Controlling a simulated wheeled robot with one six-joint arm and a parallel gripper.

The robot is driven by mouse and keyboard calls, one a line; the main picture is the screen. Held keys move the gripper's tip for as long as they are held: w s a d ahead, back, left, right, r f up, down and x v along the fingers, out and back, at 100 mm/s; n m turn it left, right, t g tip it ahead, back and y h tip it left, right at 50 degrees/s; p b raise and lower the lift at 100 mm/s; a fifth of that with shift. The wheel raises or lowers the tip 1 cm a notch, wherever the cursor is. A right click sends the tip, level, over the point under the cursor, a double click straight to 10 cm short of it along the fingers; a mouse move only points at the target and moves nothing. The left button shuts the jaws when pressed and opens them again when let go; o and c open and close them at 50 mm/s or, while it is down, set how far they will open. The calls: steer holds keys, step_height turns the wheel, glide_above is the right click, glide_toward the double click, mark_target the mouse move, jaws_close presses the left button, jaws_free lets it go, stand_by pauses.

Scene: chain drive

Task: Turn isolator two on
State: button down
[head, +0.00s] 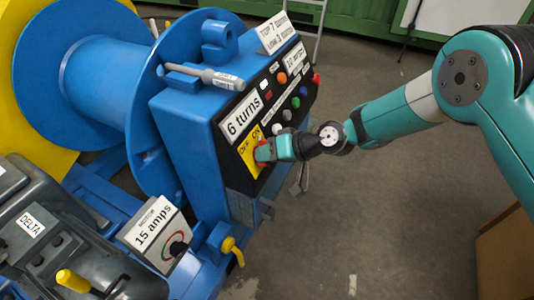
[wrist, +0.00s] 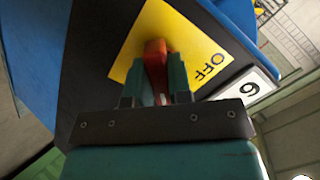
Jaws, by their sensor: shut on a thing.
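The isolator is a red rotary handle (wrist: 155,62) on a yellow plate (wrist: 190,38) marked OFF in the wrist view. In the head view the yellow plate (head: 246,140) shows OFF and ON on the dark front panel of the blue cabinet. My gripper (head: 263,152) is at the plate, shut on the red handle, with teal fingers on both sides of it. In the wrist view my gripper (wrist: 160,80) hides the lower part of the handle and the ON side of the plate. I cannot read a number for this isolator.
Coloured buttons (head: 288,102) sit on the panel above the plate. A motor box (head: 155,232) marked 15 amps and a yellow-handled lever (head: 233,248) stand below left. The floor right of the cabinet is clear.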

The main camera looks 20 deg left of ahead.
stand_by(0.3)
steer(key=c, duration=1)
jaws_free()
steer(key=shift+c, duration=0.2)
steer(key=v, duration=1.7)
steer(key=shift+d, duration=0.25)
steer(key=shift+r, duration=0.2)
